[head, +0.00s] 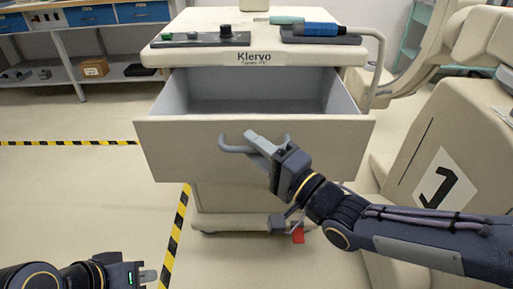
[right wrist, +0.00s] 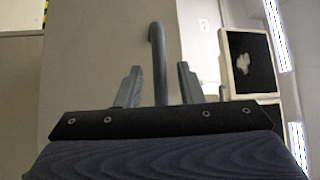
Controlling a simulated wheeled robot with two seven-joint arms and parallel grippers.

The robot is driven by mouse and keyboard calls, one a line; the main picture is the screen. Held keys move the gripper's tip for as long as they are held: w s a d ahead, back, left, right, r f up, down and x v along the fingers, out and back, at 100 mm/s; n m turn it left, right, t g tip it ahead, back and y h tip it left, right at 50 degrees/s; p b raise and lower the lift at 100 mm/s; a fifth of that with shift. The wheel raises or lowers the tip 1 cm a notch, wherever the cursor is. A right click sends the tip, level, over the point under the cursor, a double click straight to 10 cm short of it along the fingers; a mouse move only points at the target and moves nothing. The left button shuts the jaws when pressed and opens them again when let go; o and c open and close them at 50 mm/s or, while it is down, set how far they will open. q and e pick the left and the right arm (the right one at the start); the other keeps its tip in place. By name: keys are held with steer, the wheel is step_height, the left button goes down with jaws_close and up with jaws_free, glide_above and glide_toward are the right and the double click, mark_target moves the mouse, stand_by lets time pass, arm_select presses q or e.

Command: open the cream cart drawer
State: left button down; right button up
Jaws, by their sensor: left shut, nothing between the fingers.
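The cream cart (head: 230,22) stands ahead, with its top drawer (head: 180,140) pulled well out. The visible inside of the drawer is grey and empty. A grey bar handle (head: 235,148) sits on the drawer front. My right gripper (head: 268,143) is at the handle's right part. In the right wrist view the handle (right wrist: 157,60) runs between the two spread fingers (right wrist: 158,88), with gaps on both sides, so the gripper is open around it. My left gripper (head: 148,277) is shut and empty at the bottom left, away from the cart.
A tray with a blue-handled tool (head: 318,30) and a dark control piece (head: 230,36) lie on the cart top. A cream machine (head: 455,140) stands close at the right. A workbench (head: 110,25) is at the back left. Floor on the left is clear.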

steer(key=p+v, duration=0.2)
steer(key=v, duration=0.5)
steer(key=shift+s+d, duration=0.25)
steer(key=shift+s, duration=0.05)
steer(key=shift+f, duration=0.1)
